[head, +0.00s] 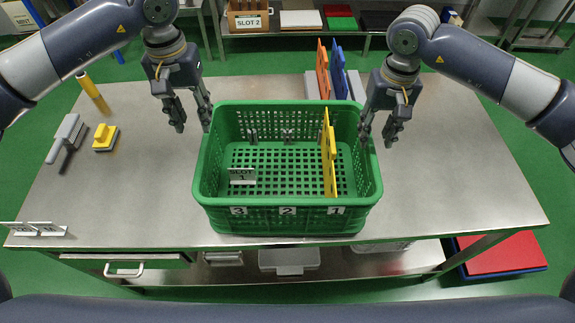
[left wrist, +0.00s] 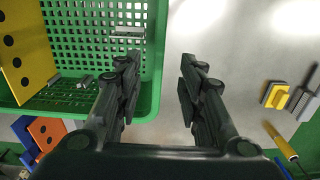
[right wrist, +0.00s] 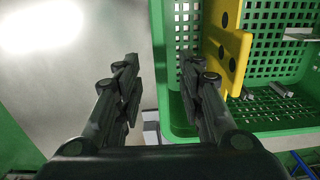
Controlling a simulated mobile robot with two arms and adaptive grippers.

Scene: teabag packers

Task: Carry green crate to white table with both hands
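The green crate (head: 290,220) stands on a grey metal table (head: 450,170). Inside are a yellow perforated plate (head: 329,155) and a SLOT 1 sign (head: 242,176). My left gripper (head: 192,118) is open and empty at the crate's left rim; in the left wrist view (left wrist: 160,70), the rim (left wrist: 152,90) lies between its fingers. My right gripper (head: 378,132) is open and empty at the right rim; in the right wrist view (right wrist: 158,72), the rim (right wrist: 160,60) shows between its fingers. I cannot tell whether any finger touches the crate. I cannot identify a white table.
A yellow stick (head: 93,93), a grey tool (head: 66,138) and a yellow brush-like block (head: 105,138) lie left of the crate. Orange (head: 323,70) and blue (head: 338,72) plates stand behind it. The tabletop right of it is clear. A shelf (head: 290,22) stands at the back.

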